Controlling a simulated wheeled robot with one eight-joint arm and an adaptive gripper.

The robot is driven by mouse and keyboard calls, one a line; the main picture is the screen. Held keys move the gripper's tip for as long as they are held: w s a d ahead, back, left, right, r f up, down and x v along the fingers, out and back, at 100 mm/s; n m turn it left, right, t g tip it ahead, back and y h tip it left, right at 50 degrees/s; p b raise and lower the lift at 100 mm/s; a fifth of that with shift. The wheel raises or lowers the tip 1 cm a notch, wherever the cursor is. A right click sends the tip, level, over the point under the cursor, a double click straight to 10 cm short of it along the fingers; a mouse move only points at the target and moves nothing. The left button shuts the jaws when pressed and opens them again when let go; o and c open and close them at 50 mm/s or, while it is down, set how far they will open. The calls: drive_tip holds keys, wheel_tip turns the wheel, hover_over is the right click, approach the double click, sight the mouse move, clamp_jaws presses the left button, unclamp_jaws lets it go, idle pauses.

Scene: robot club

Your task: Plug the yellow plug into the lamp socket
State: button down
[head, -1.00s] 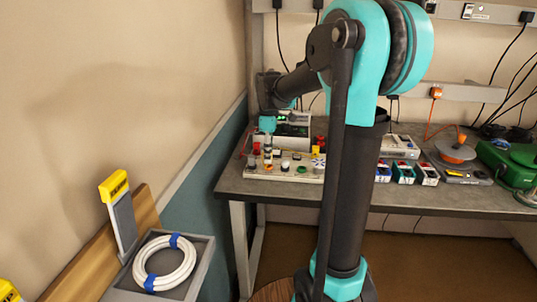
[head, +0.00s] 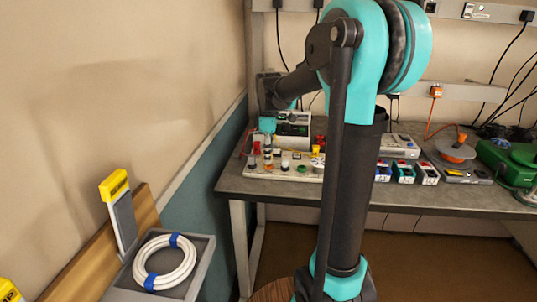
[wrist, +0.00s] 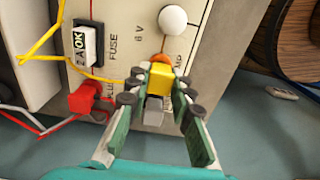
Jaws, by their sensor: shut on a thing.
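The yellow plug (wrist: 160,80) is between my gripper's (wrist: 160,88) green fingers in the wrist view, and the fingers are shut on it. Its grey rear part (wrist: 153,111) points towards the camera. An orange socket ring (wrist: 161,60) shows just behind the plug, beside a partly hidden label ending in "MP". The plug overlaps the ring in the picture; I cannot tell whether it is inserted. In the head view my gripper (head: 267,152) is over the left part of the pale panel (head: 256,172) on the bench; the plug is too small to make out there.
A white knob (wrist: 173,19) is beyond the socket. A yellow wire (wrist: 43,46) crosses the panel. Other devices fill the bench (head: 400,200) to the right.

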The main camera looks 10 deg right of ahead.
drive_tip(key=shift+f, duration=0.6)
idle(1.3)
drive_tip(key=c, duration=1.3)
unclamp_jaws()
drive_tip(key=shift+o, duration=0.2)
